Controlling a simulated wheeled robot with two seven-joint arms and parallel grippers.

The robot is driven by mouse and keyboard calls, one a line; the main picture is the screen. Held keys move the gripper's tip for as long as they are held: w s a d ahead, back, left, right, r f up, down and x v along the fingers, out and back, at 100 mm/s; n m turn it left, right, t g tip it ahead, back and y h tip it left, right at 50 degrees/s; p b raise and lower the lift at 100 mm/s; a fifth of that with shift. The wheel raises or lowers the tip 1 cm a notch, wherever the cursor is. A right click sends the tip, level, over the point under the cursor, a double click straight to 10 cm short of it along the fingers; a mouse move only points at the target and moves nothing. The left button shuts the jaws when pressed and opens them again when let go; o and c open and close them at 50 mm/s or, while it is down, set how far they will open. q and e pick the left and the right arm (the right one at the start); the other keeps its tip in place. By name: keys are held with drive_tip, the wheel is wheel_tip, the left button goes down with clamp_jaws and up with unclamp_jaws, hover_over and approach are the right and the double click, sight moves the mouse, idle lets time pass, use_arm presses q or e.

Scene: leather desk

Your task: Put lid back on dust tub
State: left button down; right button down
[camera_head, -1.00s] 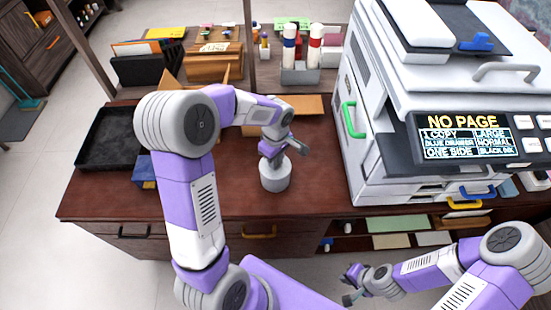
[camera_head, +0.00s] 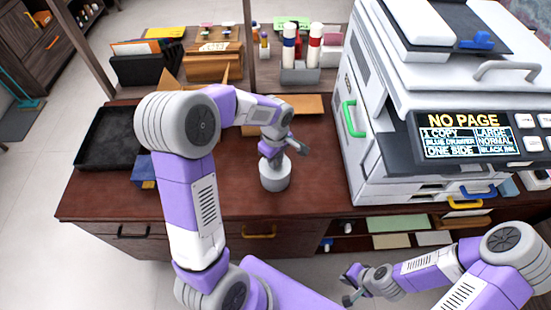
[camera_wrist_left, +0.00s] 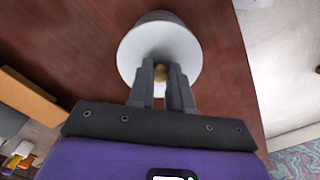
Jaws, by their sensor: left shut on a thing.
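The pale dust tub (camera_head: 275,180) stands upright on the brown desk, near its front edge. My left gripper (camera_head: 274,158) points down at the top of the tub. In the left wrist view, my left gripper (camera_wrist_left: 160,76) is shut on the small brass knob (camera_wrist_left: 160,71) of the round white lid (camera_wrist_left: 135,47). The lid appears to be at the tub's mouth; whether it is fully seated cannot be told. My right gripper (camera_head: 350,286) is low in front of the desk, away from the tub, and appears open and empty.
A large copier (camera_head: 400,165) stands to the right of the tub. A black tray (camera_head: 98,150) and a blue box (camera_head: 144,172) are at the left. A grey holder (camera_head: 300,75) with two bottles stands behind. The desk (camera_head: 315,190) just right of the tub is clear.

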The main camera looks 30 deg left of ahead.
idle(0.8)
use_arm(q)
drive_tip(key=shift+c, duration=2.4)
unclamp_jaws()
drive_tip(key=shift+r+p, duration=2.65)
drive_tip(key=shift+r, duration=0.85)
clamp_jaws()
